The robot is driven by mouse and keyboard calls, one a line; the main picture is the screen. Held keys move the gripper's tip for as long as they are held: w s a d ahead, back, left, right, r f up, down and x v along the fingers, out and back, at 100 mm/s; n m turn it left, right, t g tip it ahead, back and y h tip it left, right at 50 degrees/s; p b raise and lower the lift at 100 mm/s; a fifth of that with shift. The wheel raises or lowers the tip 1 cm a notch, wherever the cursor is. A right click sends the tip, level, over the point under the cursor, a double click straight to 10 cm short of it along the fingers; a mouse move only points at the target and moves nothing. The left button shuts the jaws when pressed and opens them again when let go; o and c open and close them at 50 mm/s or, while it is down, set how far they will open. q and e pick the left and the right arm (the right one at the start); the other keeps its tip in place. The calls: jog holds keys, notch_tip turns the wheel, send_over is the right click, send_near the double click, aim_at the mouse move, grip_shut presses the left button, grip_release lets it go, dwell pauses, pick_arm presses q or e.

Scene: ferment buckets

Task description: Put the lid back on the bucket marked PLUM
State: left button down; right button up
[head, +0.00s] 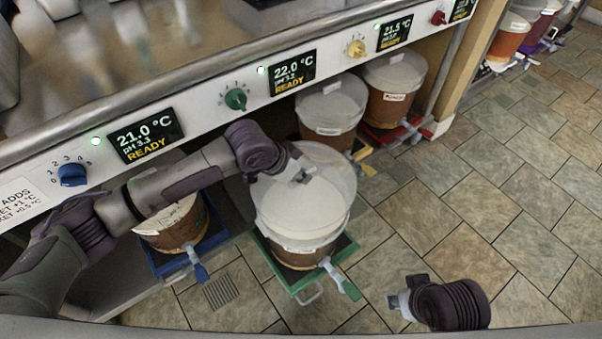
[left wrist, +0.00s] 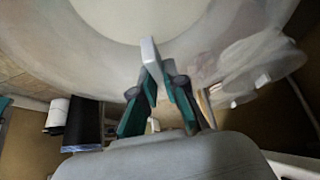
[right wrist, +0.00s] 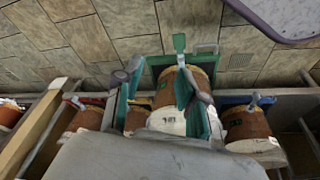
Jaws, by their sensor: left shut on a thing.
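A clear round lid (head: 335,165) is over the middle bucket (head: 300,252), which has brown sides and pale contents. My left gripper (head: 303,174) is shut on the lid's small pale handle; the left wrist view shows the fingers (left wrist: 157,75) closed on it, with the lid (left wrist: 215,62) around them. I cannot tell whether the lid touches the rim.
The middle bucket stands on a green tray (head: 346,247) with a tap in front. Another bucket on a blue tray (head: 214,235) is left, partly behind my left arm. Two covered buckets (head: 330,108) (head: 392,82) stand further right under the control panel (head: 215,105). Tiled floor (head: 510,190) is clear at right.

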pick_arm(q)
jog(key=shift+f+b, duration=1.55)
jog(key=shift+f, duration=0.75)
pick_arm(e)
jog(key=w+a+t, duration=0.1)
jog(key=w+t, duration=0.2)
jog(key=w, duration=0.2)
jog(key=shift+w+a+r+t+y, duration=0.25)
jog(key=shift+w+a+t+y, duration=0.05)
jog(key=shift+w+a+y, duration=0.1)
jog(key=shift+s+d, duration=0.1)
jog(key=shift+s, duration=0.15)
jog(key=shift+s+d+f, duration=0.1)
jog(key=shift+s+f, duration=0.05)
jog(key=shift+s, duration=0.05)
jog(key=shift+s, duration=0.1)
jog(key=shift+s+d+f+g, duration=0.1)
jog(key=shift+s+g, duration=0.15)
jog(key=shift+g, duration=0.25)
jog(key=shift+s+d+f, duration=0.1)
jog(key=shift+s+f, duration=0.05)
jog(key=shift+s, duration=0.15)
